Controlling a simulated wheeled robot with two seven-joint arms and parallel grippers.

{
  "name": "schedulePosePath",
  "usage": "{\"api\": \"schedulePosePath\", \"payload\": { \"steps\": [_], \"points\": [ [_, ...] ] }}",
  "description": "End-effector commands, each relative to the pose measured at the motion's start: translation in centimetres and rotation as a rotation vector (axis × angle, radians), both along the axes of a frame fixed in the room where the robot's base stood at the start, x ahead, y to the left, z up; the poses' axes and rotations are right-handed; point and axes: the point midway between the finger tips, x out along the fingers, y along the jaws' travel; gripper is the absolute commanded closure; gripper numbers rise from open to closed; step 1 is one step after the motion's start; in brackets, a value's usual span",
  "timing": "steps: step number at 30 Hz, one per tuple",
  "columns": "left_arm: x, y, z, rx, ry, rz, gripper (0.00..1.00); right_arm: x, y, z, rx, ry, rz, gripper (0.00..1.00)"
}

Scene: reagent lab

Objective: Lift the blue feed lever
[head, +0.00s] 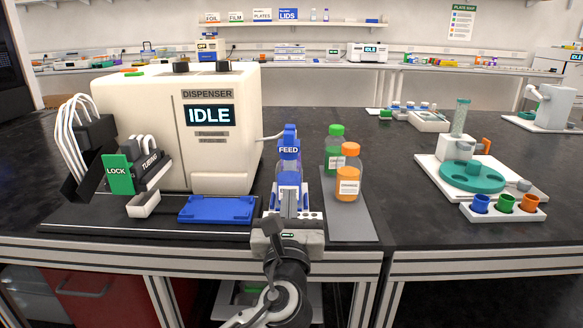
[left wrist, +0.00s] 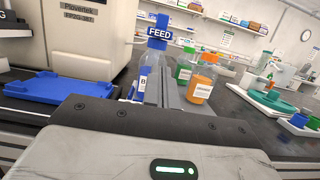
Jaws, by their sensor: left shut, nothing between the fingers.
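The blue feed lever (head: 289,149) carries a white FEED label. It stands upright at the top of a clear bottle with blue parts (head: 288,172), to the right of the dispenser (head: 215,135). In the left wrist view the lever (left wrist: 159,33) is ahead and slightly left of centre. My left gripper (head: 296,187) is low in front of the bottle, below the lever, with its fingers shut and empty. In the left wrist view its fingers (left wrist: 172,80) reach forward close beside the bottle's right side; I cannot tell if they touch it. My right gripper is not in view.
The dispenser screen reads IDLE. A blue tray (head: 216,209) lies in front of it, and a green LOCK lever (head: 118,174) is at left. An orange-capped bottle (head: 348,173) and a green-capped bottle (head: 334,147) stand close on the right. Bench farther right holds a teal rotor (head: 472,177).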

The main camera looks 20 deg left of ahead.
Motion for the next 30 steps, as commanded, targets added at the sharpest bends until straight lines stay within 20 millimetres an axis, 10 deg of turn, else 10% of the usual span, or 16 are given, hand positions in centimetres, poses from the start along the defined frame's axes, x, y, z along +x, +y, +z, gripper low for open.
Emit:
{"api": "schedulePosePath", "payload": {
  "steps": [19,30],
  "points": [
    [8.2,2.4,2.1,-0.004,0.000,-0.001,1.00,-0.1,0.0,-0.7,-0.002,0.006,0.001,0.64],
    [9.3,2.7,2.4,-0.005,0.001,-0.002,1.00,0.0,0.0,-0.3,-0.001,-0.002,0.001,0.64]
  ]
}}
